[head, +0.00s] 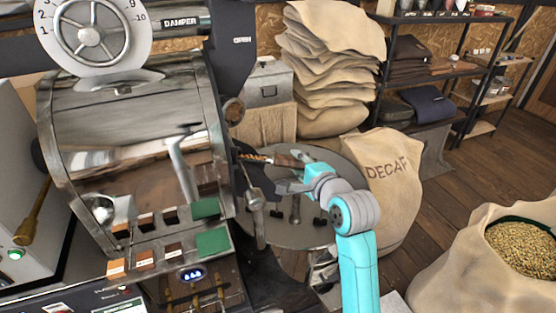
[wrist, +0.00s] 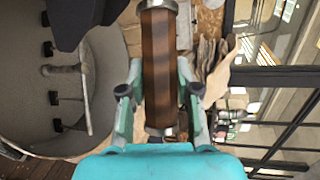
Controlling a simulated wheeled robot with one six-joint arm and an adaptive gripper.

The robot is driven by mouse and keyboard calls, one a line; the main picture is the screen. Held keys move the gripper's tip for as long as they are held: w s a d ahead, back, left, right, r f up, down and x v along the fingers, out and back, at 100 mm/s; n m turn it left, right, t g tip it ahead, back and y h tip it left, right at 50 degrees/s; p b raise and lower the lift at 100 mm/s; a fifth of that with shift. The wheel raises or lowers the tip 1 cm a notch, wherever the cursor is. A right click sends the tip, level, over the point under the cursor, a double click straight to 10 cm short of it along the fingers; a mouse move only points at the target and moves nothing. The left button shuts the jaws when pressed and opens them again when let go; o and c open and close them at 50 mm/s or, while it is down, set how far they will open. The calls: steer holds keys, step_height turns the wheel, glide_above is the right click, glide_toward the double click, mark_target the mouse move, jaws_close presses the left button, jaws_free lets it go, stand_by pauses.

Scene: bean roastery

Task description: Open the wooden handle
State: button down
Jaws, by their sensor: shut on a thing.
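The wooden handle (head: 285,160) sticks out to the right from the front of the steel roaster drum (head: 140,130), above the round cooling tray. A coil shows on its drum side. In the wrist view the handle (wrist: 160,72) is a dark brown faceted grip with metal caps at both ends. My gripper (head: 300,172) reaches it from the right. In the wrist view, its two fingers (wrist: 160,95) lie on either side of the handle, shut on it. The fingers hide part of the handle in the head view.
The round cooling tray (head: 330,233) with its stirring arms lies just below my gripper. A DECAF sack (head: 392,185) stands right behind it, and an open sack of beans (head: 470,255) is at the right. Stacked sacks (head: 330,65) and shelves stand behind.

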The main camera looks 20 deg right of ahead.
steer(key=shift+s+d, duration=0.5)
steer(key=shift+d, duration=0.35)
steer(key=c, duration=0.8)
jaws_free()
steer(key=v, duration=0.7)
steer(key=shift+s, duration=0.25)
